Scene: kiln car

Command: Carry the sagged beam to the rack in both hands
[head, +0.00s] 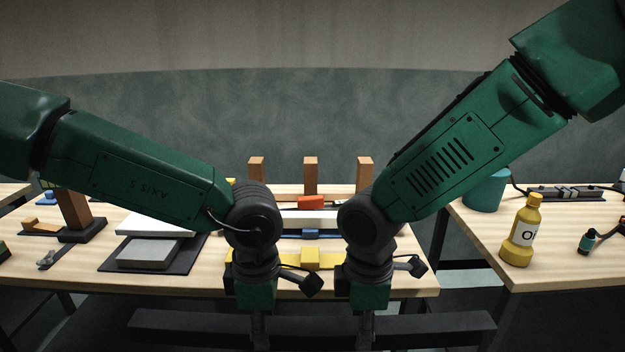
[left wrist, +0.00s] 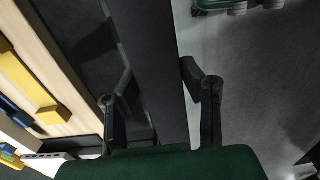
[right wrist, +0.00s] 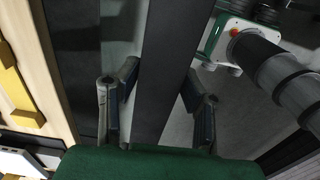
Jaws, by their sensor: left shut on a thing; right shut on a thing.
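The long dark beam (head: 190,328) lies level across the bottom of the head view, in front of the table's near edge. My left gripper (head: 260,335) is shut on it left of its middle, and my right gripper (head: 365,335) is shut on it right of its middle. In the left wrist view the beam (left wrist: 152,50) runs between the fingers. The right wrist view shows the beam (right wrist: 170,55) between the fingers too. Three brown posts (head: 310,175) stand at the back of the table; I cannot tell whether they are the rack.
The wooden table (head: 410,270) carries yellow blocks (head: 310,258), a white bar (head: 310,217) and grey slabs (head: 150,253) on a dark mat. A brown post on a black base stands at left. A yellow bottle (head: 521,232) and teal pot (head: 485,192) stand on the right table.

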